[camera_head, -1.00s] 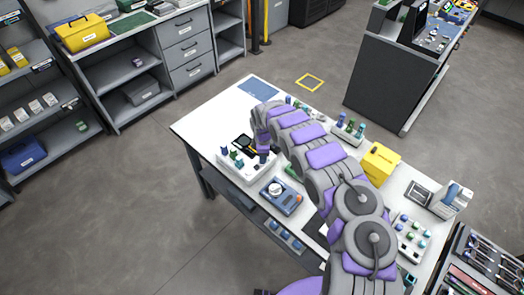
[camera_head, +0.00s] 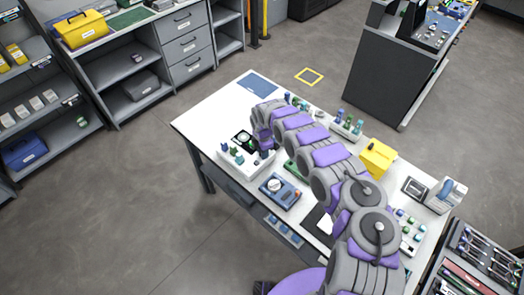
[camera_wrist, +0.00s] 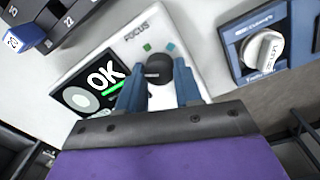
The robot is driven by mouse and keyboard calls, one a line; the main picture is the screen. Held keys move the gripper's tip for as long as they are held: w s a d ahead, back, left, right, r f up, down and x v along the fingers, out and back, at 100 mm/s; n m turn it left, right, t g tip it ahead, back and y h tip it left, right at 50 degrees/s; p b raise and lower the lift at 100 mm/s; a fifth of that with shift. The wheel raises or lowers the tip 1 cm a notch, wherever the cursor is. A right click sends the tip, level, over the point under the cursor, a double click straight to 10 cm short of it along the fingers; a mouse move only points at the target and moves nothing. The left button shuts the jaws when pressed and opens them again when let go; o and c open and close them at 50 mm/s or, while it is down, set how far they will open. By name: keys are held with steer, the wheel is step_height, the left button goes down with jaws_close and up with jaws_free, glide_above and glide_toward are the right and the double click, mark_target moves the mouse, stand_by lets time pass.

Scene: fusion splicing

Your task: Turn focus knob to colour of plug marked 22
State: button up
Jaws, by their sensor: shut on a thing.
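The focus knob (camera_wrist: 158,68) is a small black knob on a white panel labelled FOCUS. My gripper (camera_wrist: 158,82) has its blue fingers on either side of the knob and is shut on it. Green and teal square marks show just beyond the knob. The screen (camera_wrist: 92,88) beside it reads OK with a green bar. A label 22 (camera_wrist: 68,21) shows on a dark block at the upper left, close to a blue part labelled 20.
A blue device (camera_head: 280,190) with a white dial stands close by; its dial (camera_wrist: 263,50) shows at the right of the wrist view. A yellow box (camera_head: 377,157) and racks of coloured plugs are farther along the table. A blue mat (camera_head: 258,86) lies at the far end.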

steer(key=o, duration=0.8)
steer(key=shift+c, duration=0.2)
step_height(320, 180, up, 17)
steer(key=p, duration=0.1)
steer(key=shift+d+r, duration=0.15)
steer(key=shift+s, duration=0.1)
